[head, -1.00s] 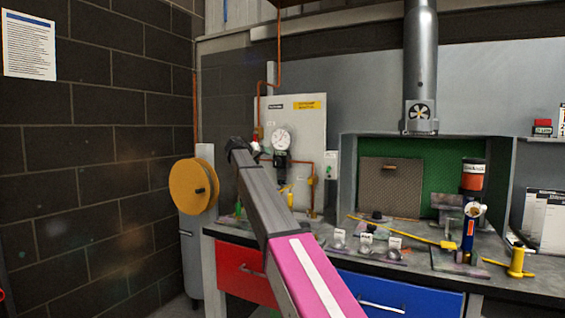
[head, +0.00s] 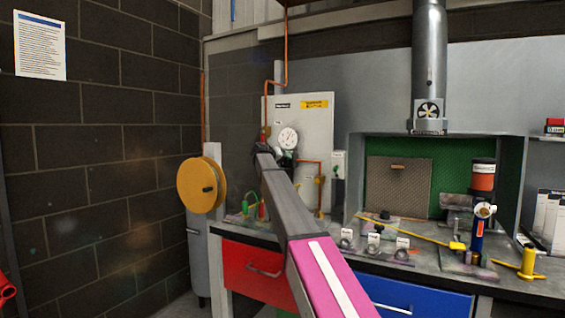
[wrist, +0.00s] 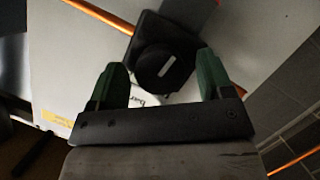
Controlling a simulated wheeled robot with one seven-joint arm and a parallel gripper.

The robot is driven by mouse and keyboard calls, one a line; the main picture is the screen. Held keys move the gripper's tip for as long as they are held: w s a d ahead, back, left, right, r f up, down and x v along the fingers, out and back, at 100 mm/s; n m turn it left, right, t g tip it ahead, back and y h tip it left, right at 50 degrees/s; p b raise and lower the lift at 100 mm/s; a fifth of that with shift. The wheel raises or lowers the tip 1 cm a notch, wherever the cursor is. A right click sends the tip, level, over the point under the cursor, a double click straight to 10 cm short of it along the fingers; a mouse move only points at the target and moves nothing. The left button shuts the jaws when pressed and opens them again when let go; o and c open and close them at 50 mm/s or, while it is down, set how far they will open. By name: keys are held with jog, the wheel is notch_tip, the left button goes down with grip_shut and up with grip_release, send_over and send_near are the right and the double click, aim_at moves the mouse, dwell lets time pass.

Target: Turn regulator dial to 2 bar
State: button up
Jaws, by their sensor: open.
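The regulator dial is a black round knob (wrist: 161,63) with a pale mark line, seen in the wrist view just beyond my fingertips. My gripper (wrist: 157,78) has its two green fingers apart, one on each side of the knob's near edge, with nothing between them held. Whether they touch the knob I cannot tell. In the head view the white round gauge (head: 288,138) with a red needle sits on the pale panel (head: 318,125). The gauge reading is too small to tell.
Copper pipe (head: 276,85) runs beside the panel. A yellow hose reel (head: 202,185) hangs at the left. On the bench are several small knobs (head: 374,249), a yellow rod (head: 415,234) and a spray tool (head: 477,228). A grey fan duct (head: 430,60) hangs above.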

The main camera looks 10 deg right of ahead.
jog(key=c, duration=0.9)
jog(key=shift+c, duration=0.2)
jog(key=shift+n, duration=0.3)
jog(key=shift+a+f+n+h, duration=0.15)
jog(key=shift+n+h, duration=1.35)
jog(key=shift+n, duration=1)
jog(key=o, duration=0.9)
